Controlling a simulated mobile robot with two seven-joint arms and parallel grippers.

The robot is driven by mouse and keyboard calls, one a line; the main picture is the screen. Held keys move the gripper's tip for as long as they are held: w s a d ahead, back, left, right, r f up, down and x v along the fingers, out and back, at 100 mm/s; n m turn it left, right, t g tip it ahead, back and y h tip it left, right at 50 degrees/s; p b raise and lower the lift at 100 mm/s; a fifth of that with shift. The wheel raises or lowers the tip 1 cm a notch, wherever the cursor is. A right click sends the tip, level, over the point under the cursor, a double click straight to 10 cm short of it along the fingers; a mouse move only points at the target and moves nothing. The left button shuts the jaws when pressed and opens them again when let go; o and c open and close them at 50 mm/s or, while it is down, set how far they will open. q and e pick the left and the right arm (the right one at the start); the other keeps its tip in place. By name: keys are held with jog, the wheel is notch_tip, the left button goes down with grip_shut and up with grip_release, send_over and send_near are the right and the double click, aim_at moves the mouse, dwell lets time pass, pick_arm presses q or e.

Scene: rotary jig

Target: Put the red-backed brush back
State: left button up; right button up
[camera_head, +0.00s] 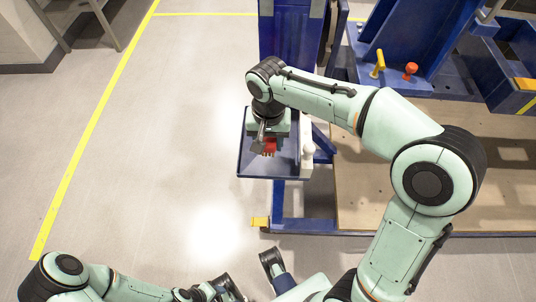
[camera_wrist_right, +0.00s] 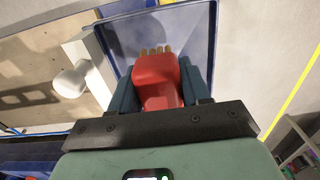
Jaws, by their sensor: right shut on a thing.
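The red-backed brush (camera_head: 269,146) is at a small blue tray (camera_head: 262,170) on the side of the blue jig. My right gripper (camera_head: 266,143) reaches down over the tray and is shut on the brush. In the right wrist view the brush's red back (camera_wrist_right: 157,80) sits between the two dark blue fingers (camera_wrist_right: 158,88), with tan bristle tufts pointing away toward the tray floor (camera_wrist_right: 120,35). I cannot tell whether the brush touches the tray. My left gripper (camera_head: 228,288) is low at the bottom edge, partly cut off, away from the tray.
A white post with a round knob (camera_head: 308,150) stands at the tray's right edge and also shows in the right wrist view (camera_wrist_right: 72,80). A yellow handle (camera_head: 378,64) and a red knob (camera_head: 410,70) stand on the blue jig behind. Floor left of the tray is clear.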

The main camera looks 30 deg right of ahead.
aim_at(268, 160)
jog(key=shift+f+b, duration=0.6)
jog(key=shift+f, duration=2.5)
jog(key=shift+f, duration=0.2)
jog(key=o, duration=1)
jog(key=shift+r, duration=0.1)
notch_tip(268, 160, up, 12)
jog(key=p, duration=0.3)
jog(key=shift+r, duration=0.15)
